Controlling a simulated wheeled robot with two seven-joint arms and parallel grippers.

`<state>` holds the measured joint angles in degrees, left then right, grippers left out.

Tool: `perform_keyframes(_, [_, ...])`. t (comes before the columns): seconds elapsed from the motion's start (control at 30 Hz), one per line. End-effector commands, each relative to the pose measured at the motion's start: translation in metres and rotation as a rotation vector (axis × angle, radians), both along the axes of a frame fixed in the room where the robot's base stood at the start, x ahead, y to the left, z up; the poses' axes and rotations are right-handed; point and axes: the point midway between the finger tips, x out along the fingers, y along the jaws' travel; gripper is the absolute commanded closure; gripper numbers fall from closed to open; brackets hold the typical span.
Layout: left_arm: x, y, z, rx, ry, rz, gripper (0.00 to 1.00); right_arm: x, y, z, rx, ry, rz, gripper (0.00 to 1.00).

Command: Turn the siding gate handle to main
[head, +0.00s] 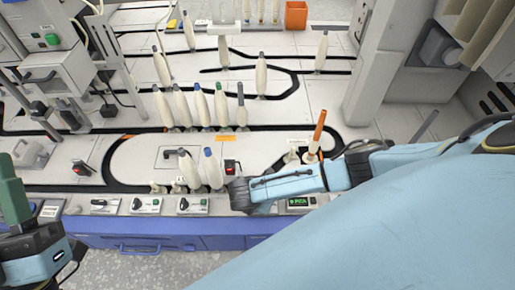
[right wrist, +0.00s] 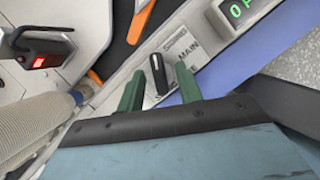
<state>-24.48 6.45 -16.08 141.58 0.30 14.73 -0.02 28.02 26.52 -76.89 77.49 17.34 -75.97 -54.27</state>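The siding gate handle (right wrist: 158,74) is a black knob with a pale line on its top, on a light panel (right wrist: 177,48). The word MAIN is readable on that panel, with another word partly hidden below it. My right gripper (right wrist: 158,88) is open, with one green finger on each side of the handle; I cannot tell whether either touches it. In the head view my right gripper (head: 240,196) hides the handle. My left gripper (head: 13,192) is at the left edge, away from the panels; its finger gap is not clear.
A green-lit display (right wrist: 243,9) is beside the handle's panel. A red-lit switch (head: 231,167) and a bobbin (head: 212,168) stand close to my right gripper. Other knob panels (head: 145,206) line the front edge. More bobbins (head: 201,104) stand farther back.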

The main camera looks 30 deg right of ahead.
Motion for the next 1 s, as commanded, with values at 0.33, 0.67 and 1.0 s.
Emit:
perform_keyframes(0.33, [0.0,0.0,0.0,0.001,0.002,0.0,0.64,0.0,0.0,0.0,0.0,0.0,-0.001,0.96])
perform_keyframes(0.67, [0.002,0.0,0.001,0.004,0.015,0.0,0.64,0.0,0.001,0.001,0.001,0.0,-0.018,1.0])
perform_keyframes(1.0, [0.017,-0.005,-0.015,0.071,0.239,-0.002,0.64,0.0,0.002,0.003,0.001,0.002,-0.194,1.0])
